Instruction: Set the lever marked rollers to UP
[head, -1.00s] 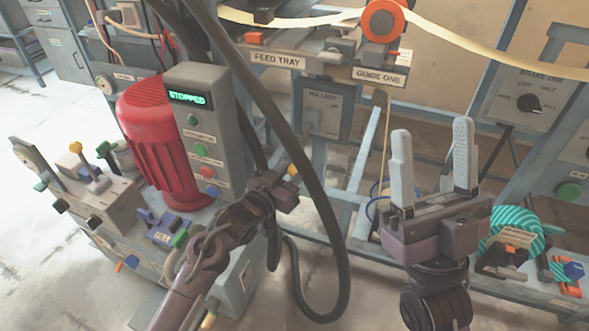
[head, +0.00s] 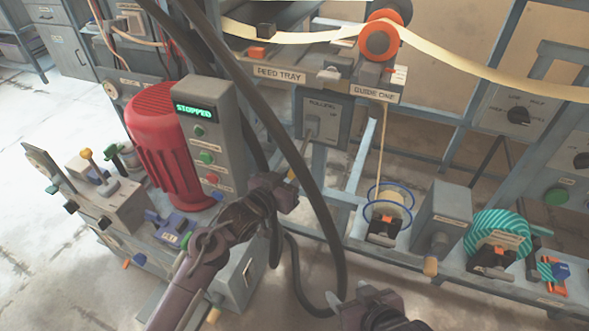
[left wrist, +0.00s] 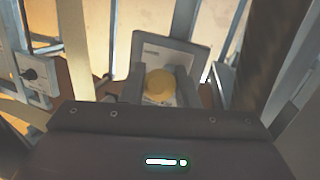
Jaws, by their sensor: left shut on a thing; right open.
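The grey lever panel (head: 340,128) sits under the feed tray; its small lettering is blurred, with a word like "rollers" at the top and "UP" at its right. A lever (head: 312,127) comes out of its face and slants down to the left. My left gripper (head: 289,182) is at the lever's lower end, partly behind a dark hose. In the left wrist view the lever's round yellow knob (left wrist: 160,86) sits between the fingers, and the gripper is shut on it. My right gripper (head: 352,297) is open and empty at the bottom edge, partly cut off.
A thick dark hose (head: 272,120) loops in front of the left gripper. A red motor (head: 160,135) and a control box (head: 208,140) reading "STOPPED" stand to the left. A grey box (head: 441,215) and a teal striped roll (head: 497,235) stand on the right frame rail.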

